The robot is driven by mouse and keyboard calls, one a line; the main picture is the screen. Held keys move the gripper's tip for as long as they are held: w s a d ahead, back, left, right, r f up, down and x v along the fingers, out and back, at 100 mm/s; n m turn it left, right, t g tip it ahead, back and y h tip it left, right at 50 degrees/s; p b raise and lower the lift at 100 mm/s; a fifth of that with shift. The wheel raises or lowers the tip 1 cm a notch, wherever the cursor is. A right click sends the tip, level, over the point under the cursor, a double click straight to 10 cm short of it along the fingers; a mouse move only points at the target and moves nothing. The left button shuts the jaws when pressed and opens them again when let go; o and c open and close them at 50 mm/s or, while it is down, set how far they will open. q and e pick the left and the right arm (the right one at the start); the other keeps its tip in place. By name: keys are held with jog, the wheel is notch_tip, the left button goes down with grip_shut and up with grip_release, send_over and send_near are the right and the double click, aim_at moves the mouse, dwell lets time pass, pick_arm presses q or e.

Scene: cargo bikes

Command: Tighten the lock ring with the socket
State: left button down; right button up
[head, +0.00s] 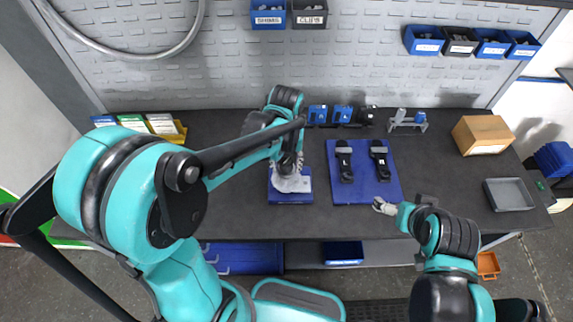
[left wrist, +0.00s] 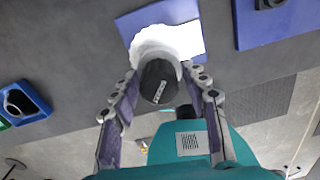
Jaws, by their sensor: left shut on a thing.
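My left gripper (head: 290,165) is over the small blue pad (head: 291,198) on the bench, pointing down. In the left wrist view the left gripper (left wrist: 164,82) is shut on the socket (left wrist: 158,88), a dark cylinder with a pale label. Beyond the socket is a white rounded part (left wrist: 182,42) on the blue pad; it also shows in the head view (head: 293,184). The lock ring cannot be made out, and the socket hides the middle of the white part. I cannot tell whether socket and part touch. My right gripper (head: 383,206) is near the bench's front edge, apart from these.
A blue mat (head: 362,193) right of the pad holds two black parts marked L (head: 345,163) and R (head: 380,161). A cardboard box (head: 482,135) and a grey tray (head: 509,194) are at the right. Small blue items stand behind the mat. The bench left of the pad looks clear.

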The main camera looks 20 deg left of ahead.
pick_arm(q)
jog(key=shift+r, duration=0.1)
jog(key=shift+r+p, duration=0.7)
jog(key=shift+r, duration=0.15)
jog(key=n, duration=1.1)
jog(key=shift+w+d+n, duration=0.1)
jog(key=shift+n, duration=0.2)
jog(key=n, duration=0.7)
jog(key=shift+w+b, duration=0.1)
jog(key=shift+b, duration=0.25)
jog(key=n, duration=0.7)
